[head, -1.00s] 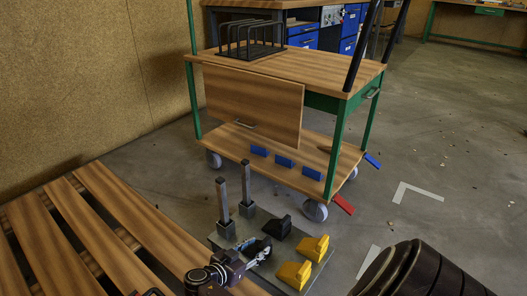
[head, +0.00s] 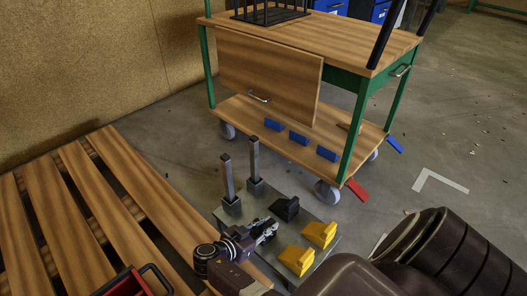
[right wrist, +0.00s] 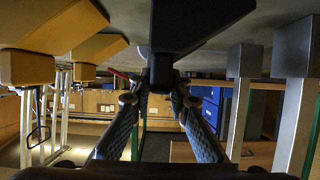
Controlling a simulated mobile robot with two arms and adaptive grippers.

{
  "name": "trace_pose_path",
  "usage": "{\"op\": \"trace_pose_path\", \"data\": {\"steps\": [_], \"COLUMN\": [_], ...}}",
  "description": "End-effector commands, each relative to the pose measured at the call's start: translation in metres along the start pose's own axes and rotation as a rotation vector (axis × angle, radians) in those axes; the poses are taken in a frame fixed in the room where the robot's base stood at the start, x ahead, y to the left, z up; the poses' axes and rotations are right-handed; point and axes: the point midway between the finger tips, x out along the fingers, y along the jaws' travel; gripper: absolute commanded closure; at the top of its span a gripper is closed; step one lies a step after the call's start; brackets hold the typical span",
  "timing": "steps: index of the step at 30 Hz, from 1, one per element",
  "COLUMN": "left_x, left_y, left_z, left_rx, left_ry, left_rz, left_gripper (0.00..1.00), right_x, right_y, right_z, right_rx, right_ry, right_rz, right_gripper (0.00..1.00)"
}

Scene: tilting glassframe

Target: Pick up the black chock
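One black chock (head: 286,208) stands on the grey metal plate (head: 318,262), behind my right gripper (head: 268,230) in the head view. In the right wrist view, which is upside down, a black chock (right wrist: 195,25) fills the top middle. Its narrow part hangs between the fingertips of my right gripper (right wrist: 158,95). The fingers are apart on either side of it, with gaps visible; I cannot see clear contact. My left gripper is out of view.
Two yellow chocks (head: 320,233) sit right of the gripper on the plate. Two upright metal posts (head: 228,178) stand at its left. A wheeled cart (head: 225,108) with blue blocks is behind. A wooden pallet (head: 110,215) and red box (head: 128,283) are at left.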

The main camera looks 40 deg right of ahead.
Motion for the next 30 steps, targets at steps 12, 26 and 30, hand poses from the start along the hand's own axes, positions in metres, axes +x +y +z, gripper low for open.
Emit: {"op": "trace_pose_path", "data": {"steps": [12,26,30], "left_x": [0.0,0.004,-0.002], "left_y": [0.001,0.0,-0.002], "left_z": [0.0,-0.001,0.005], "left_rx": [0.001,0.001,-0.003], "left_ry": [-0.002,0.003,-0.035], "left_rz": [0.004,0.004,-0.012], "left_gripper": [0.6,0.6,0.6], "right_x": [0.0,-0.002,-0.008], "right_y": [0.0,-0.001,-0.001], "right_z": [0.0,-0.008,-0.021], "right_rx": [0.0,0.003,0.004], "right_ry": [0.001,0.003,0.002], "right_rz": [0.001,-0.001,-0.001], "right_gripper": [1.0,1.0,1.0]}}
